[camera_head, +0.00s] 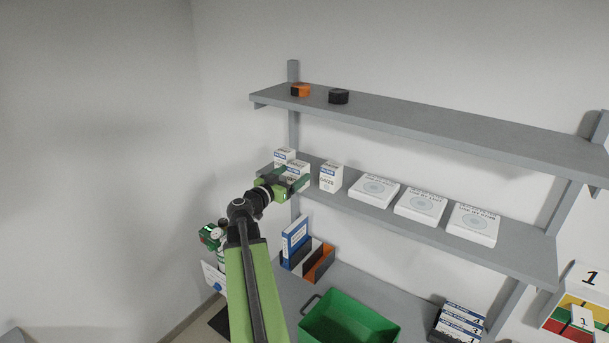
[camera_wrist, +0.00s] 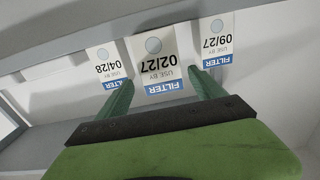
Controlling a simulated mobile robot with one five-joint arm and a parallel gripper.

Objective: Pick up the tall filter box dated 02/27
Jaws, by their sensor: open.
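The tall white filter box dated 02/27 (camera_wrist: 158,62) appears upside down in the middle of the wrist view, with a blue FILTER band. In the head view this box (camera_head: 297,167) stands on the middle shelf, partly hidden by my gripper (camera_head: 296,184). My gripper is open in front of it. In the wrist view its two green fingers (camera_wrist: 161,79) show on either side of the box's front; I cannot tell whether they touch it. The 04/28 box (camera_wrist: 108,64) and 09/27 box (camera_wrist: 217,42) flank it.
On the middle shelf (camera_head: 500,249) the 04/28 box (camera_head: 331,177) stands right of my gripper, then flat white boxes (camera_head: 374,189). The upper shelf (camera_head: 430,122) overhangs them, with an orange-black item (camera_head: 300,90) and a black one (camera_head: 338,97). A green bin (camera_head: 348,320) sits below.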

